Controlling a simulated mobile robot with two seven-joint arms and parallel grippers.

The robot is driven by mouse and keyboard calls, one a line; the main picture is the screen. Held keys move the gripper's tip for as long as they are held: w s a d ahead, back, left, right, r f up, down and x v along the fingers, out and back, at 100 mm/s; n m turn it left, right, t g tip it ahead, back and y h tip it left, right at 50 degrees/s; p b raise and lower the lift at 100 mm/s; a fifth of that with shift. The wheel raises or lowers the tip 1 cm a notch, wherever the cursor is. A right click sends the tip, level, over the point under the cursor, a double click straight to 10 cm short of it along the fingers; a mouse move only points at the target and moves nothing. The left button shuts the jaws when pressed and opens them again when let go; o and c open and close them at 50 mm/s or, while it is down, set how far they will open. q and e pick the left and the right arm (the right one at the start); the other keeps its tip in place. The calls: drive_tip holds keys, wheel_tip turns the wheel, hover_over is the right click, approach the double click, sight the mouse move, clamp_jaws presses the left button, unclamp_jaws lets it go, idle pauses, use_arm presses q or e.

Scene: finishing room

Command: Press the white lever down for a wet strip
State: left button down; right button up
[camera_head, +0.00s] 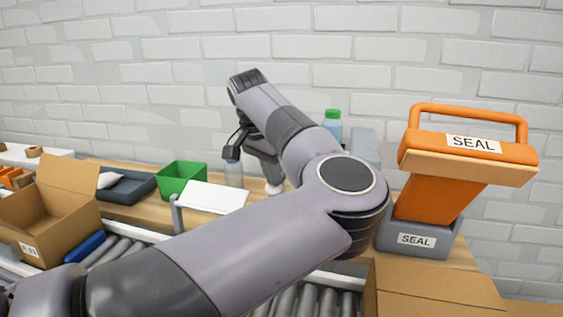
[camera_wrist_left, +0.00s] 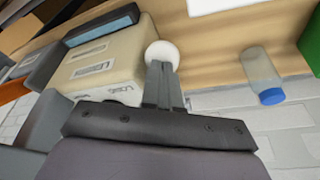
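The lever's round white knob (camera_wrist_left: 162,54) shows in the wrist view beside a beige machine (camera_wrist_left: 115,65) with labels on its faces. In the head view the knob (camera_head: 274,188) shows just below my left gripper (camera_head: 270,178), and my arm hides most of the machine. In the wrist view my left gripper (camera_wrist_left: 163,68) has its two fingers together with nothing between them. The fingertips are right at the knob's edge; I cannot tell whether they touch it. No wet strip can be made out. My right gripper is in neither view.
A clear bottle (camera_wrist_left: 262,70) stands near the knob, with a green bin (camera_head: 181,178) beyond. A white panel (camera_head: 212,197) is in front. An orange sealer (camera_head: 440,170) stands right. An open carton (camera_head: 55,210) is left; rollers (camera_head: 305,301) run along the front.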

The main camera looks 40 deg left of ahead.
use_arm(q)
drive_tip(key=shift+f, duration=0.15)
drive_tip(key=shift+s+f+b, duration=0.1)
drive_tip(key=shift+f+b, duration=0.25)
drive_tip(key=shift+b, duration=0.05)
drive_tip(key=shift+f, duration=0.2)
idle(0.4)
drive_tip(key=shift+d+f+b, duration=0.1)
drive_tip(key=shift+f+b, duration=0.25)
drive_tip(key=shift+b, duration=0.05)
drive_tip(key=shift+f, duration=0.15)
idle(0.5)
